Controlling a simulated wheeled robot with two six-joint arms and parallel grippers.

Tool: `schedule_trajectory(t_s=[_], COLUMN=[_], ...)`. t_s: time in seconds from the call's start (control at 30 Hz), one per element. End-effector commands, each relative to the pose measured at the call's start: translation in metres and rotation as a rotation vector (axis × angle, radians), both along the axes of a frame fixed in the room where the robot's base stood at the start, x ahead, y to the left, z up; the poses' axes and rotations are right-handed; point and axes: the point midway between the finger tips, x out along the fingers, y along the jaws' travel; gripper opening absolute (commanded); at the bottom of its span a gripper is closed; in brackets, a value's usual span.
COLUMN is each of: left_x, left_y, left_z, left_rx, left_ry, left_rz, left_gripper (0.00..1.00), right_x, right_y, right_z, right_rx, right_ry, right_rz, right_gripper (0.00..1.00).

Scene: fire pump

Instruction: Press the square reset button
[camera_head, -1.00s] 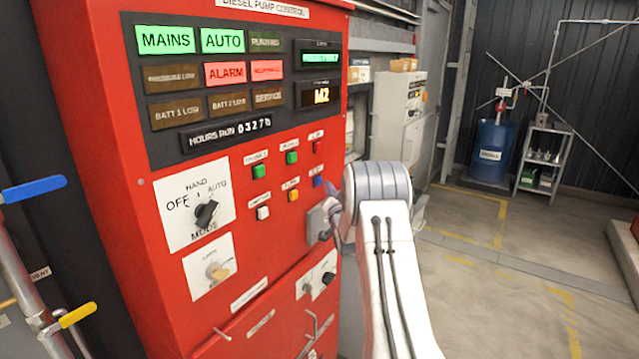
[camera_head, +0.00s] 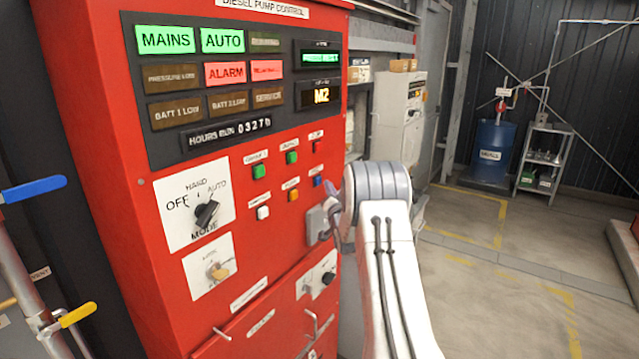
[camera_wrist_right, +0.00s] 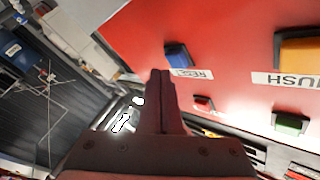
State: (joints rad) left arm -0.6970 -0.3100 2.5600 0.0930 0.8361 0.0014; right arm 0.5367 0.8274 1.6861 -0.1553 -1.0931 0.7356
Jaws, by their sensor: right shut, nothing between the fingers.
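The blue square button (camera_head: 318,181) sits at the right end of the lower button row on the red panel. It also shows in the wrist view (camera_wrist_right: 178,55), beside a white label that seems to read RESET, upside down and partly hidden by my fingers. My right gripper (camera_wrist_right: 160,73) is shut and empty, with its fingertips just beside the blue button in that view. Contact cannot be made out. In the head view my right gripper (camera_head: 333,198) is small and partly hidden by its wrist, just below the button. My left gripper is not in view.
An orange button (camera_wrist_right: 300,50), a small red one (camera_wrist_right: 203,103) and a green one (camera_wrist_right: 290,124) are near my fingers. The mode switch (camera_head: 206,212) and a yellow key switch (camera_head: 217,270) are further left. Open floor lies to the right.

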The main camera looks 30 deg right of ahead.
Motion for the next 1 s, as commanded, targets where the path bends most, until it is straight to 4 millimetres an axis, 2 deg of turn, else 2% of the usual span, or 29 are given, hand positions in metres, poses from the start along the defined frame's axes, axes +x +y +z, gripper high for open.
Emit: schedule_trajectory(t_s=[0.23,1.0], left_x=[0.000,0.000], left_y=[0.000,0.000], left_z=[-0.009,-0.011], left_rx=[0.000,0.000], left_ry=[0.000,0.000], left_rz=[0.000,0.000], left_gripper=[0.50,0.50], right_x=[0.008,0.012], right_y=[0.003,0.005], right_z=[-0.001,0.000], right_rx=[-0.001,-0.001], right_ry=[-0.002,-0.001], right_rz=[0.001,0.000], right_gripper=[0.00,0.00])
